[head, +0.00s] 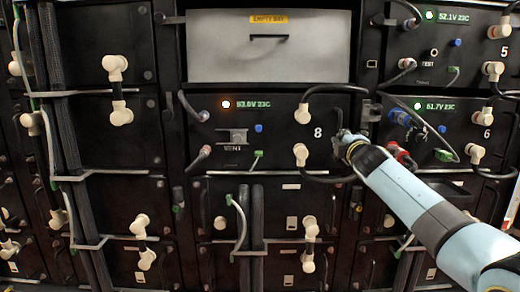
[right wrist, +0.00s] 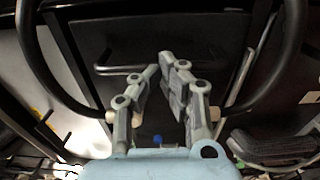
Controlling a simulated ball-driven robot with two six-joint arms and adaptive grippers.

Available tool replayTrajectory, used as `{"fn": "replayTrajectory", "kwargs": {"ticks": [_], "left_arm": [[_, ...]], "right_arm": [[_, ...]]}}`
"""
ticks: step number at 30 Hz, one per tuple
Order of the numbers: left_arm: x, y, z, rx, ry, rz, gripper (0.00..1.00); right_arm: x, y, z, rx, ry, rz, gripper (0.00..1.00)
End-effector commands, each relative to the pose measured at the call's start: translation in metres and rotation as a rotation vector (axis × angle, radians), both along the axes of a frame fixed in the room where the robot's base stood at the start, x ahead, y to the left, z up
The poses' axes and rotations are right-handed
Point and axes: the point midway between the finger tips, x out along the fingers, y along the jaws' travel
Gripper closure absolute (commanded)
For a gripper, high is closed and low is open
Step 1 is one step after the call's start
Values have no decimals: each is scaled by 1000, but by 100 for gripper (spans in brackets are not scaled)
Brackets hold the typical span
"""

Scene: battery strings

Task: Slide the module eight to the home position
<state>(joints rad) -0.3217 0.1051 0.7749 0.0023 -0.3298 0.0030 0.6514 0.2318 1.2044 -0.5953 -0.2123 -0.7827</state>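Module eight (head: 278,160) is a black front panel in the middle of the rack in the head view, marked 8, with an orange lamp and a lit reading. A thin black handle (head: 338,118) stands upright on its right part; it also shows in the right wrist view (right wrist: 115,70). My right gripper (head: 344,141) reaches this part from the right, at the handle's lower end. In the right wrist view my right gripper (right wrist: 161,64) has its fingertips drawn together, with nothing seen held. Whether the tips touch the panel is unclear. My left gripper is not in view.
Two cream plugs (head: 301,154) with black cables looping right sit beside the gripper. Modules five and six (head: 430,130) are at the right. A grey empty-bay cover (head: 268,62) is above. Cables and black modules fill the left and bottom.

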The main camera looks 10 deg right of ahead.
Motion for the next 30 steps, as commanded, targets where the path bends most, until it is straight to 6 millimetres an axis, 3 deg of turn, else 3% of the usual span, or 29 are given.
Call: {"fn": "replayTrajectory", "kwargs": {"ticks": [5, 24, 30], "left_arm": [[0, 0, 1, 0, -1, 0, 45], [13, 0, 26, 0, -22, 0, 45], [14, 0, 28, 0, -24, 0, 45]], "right_arm": [[0, 0, 1, 0, 0, 0, 100], [-66, 16, 1, -1, 1, 0, 100], [-76, 18, 0, 0, 0, 0, 100]]}}
